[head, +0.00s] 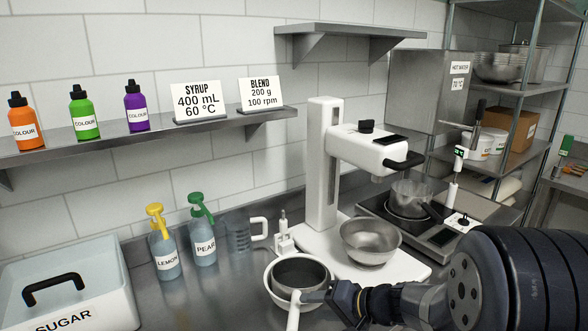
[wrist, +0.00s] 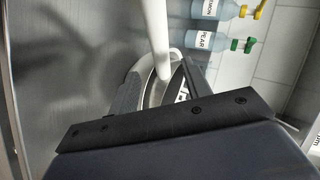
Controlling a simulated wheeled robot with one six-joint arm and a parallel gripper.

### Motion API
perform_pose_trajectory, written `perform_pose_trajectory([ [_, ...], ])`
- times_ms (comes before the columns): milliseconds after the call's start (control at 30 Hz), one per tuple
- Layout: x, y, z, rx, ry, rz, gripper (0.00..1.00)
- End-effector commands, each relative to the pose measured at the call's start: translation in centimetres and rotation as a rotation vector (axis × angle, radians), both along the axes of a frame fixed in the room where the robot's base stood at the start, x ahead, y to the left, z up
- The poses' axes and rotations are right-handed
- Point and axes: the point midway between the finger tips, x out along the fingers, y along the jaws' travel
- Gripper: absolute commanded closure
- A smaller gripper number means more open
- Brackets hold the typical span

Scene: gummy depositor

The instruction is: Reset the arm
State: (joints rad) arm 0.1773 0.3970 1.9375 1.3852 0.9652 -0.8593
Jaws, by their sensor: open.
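My arm reaches in from the right in the head view. My gripper (head: 330,298) is at the near right side of a white pot (head: 270,276) with a dark inside, close to its white handle (head: 293,316). In the wrist view my gripper (wrist: 160,88) shows two dark fingers spread apart. The white handle (wrist: 156,35) runs down toward the gap between them, and part of the pot's pale rim (wrist: 134,72) shows behind. The jaws are open; I cannot tell whether a finger touches the handle.
A white mixer (head: 322,170) with a steel bowl (head: 370,243) stands behind the pot. Lemon (head: 167,258) and pear (head: 204,246) bottles and a clear jug (head: 238,238) stand behind left. A sugar bin (head: 105,300) is at far left. A hotplate (head: 438,236) holding a pan is at right.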

Motion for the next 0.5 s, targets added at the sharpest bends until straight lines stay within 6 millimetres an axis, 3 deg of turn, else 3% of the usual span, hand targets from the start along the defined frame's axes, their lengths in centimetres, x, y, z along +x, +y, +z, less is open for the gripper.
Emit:
perform_pose_trajectory([
  [267, 1.7, 3.1, -2.0, 0.001, 0.002, 0.002, 0.54],
  [500, 1.8, 2.9, -1.9, -0.001, 0.0, 0.0, 0.54],
])
